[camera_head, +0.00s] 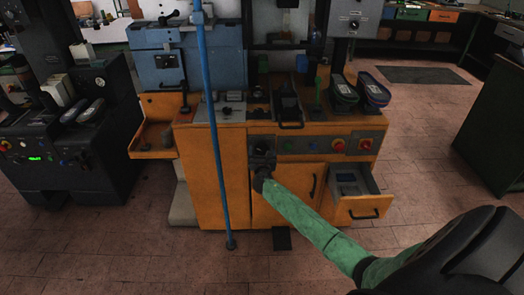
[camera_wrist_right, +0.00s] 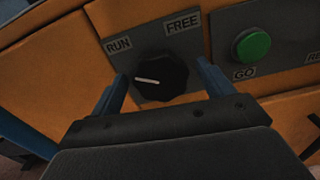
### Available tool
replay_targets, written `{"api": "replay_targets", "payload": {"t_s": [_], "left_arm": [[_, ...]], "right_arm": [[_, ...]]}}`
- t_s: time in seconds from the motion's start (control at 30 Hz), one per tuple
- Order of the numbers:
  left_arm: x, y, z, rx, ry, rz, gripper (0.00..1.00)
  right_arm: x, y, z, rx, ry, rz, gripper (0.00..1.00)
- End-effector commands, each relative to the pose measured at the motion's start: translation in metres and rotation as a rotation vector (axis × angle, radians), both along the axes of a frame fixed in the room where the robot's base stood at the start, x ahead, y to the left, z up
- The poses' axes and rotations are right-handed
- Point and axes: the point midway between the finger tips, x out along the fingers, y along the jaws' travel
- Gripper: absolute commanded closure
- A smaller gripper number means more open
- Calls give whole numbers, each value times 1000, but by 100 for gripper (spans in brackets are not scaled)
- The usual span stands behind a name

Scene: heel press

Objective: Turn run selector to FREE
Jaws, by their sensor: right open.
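The run selector is a round black knob (camera_wrist_right: 161,76) with a white pointer line, on a grey plate on the orange machine front. In the right wrist view its pointer aims left, on the RUN label (camera_wrist_right: 118,44) side. The FREE label (camera_wrist_right: 182,25) is above the knob, to the right. My right gripper (camera_wrist_right: 162,84) is open, with one blue finger on each side of the knob; I cannot tell whether they touch it. In the head view my right gripper (camera_head: 261,174) is at the selector plate (camera_head: 262,145), small and dark. My left gripper is not in view.
A green GO button (camera_wrist_right: 251,46) is right of the selector. Red buttons (camera_head: 338,145) sit farther right on the same panel. An open drawer (camera_head: 358,203) sticks out at lower right. A blue upright pole (camera_head: 213,120) stands left of the selector.

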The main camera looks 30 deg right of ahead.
Motion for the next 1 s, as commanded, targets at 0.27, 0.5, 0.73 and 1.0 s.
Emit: {"api": "replay_targets", "payload": {"t_s": [0.27,0.5,0.73,1.0], "left_arm": [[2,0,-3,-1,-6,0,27],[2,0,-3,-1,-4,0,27],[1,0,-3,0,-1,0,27],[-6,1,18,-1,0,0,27]], "right_arm": [[4,-3,-1,1,0,0,20],[4,-3,-1,1,0,0,47],[4,-3,-1,3,-1,0,64],[4,-3,-3,54,-32,0,64]]}}
